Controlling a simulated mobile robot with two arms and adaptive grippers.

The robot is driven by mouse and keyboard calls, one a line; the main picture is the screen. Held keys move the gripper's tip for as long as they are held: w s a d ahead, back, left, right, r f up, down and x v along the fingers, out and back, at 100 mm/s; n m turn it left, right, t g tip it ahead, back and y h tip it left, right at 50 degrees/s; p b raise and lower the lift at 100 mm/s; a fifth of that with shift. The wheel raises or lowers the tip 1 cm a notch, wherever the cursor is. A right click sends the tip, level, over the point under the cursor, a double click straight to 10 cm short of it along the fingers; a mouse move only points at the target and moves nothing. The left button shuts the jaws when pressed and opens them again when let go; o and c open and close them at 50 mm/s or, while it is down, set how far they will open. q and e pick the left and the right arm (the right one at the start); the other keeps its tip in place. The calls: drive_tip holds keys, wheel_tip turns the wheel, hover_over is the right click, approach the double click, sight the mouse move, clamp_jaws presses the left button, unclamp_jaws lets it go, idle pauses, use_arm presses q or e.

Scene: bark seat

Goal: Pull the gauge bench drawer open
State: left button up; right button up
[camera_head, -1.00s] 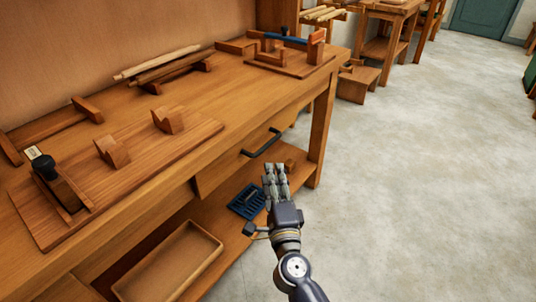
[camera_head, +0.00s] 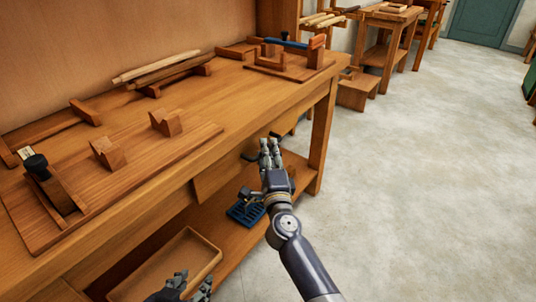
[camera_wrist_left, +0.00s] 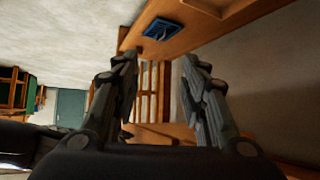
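The gauge bench (camera_head: 290,100) runs along the left of the head view. Its drawer (camera_head: 212,182) is set under the top, its front seemingly level with the bench front. The dark bar handle (camera_head: 249,156) is mostly hidden behind my right gripper (camera_head: 269,145), whose fingers are right at it; I cannot tell whether they touch or grip it. My left gripper (camera_head: 190,286) is low at the bottom edge of the head view, in front of the lower shelf and away from the handle. In the left wrist view its fingers (camera_wrist_left: 160,80) are spread with nothing between them.
On the bench top are a wooden board with V-blocks (camera_head: 150,160), a stop with a black knob (camera_head: 48,182) and wooden rods (camera_head: 165,68). The lower shelf holds a shallow wooden tray (camera_head: 205,262) and a blue rack (camera_head: 243,213). The floor (camera_head: 420,170) at right is clear.

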drive_tip(key=shift+c, duration=0.5)
clamp_jaws()
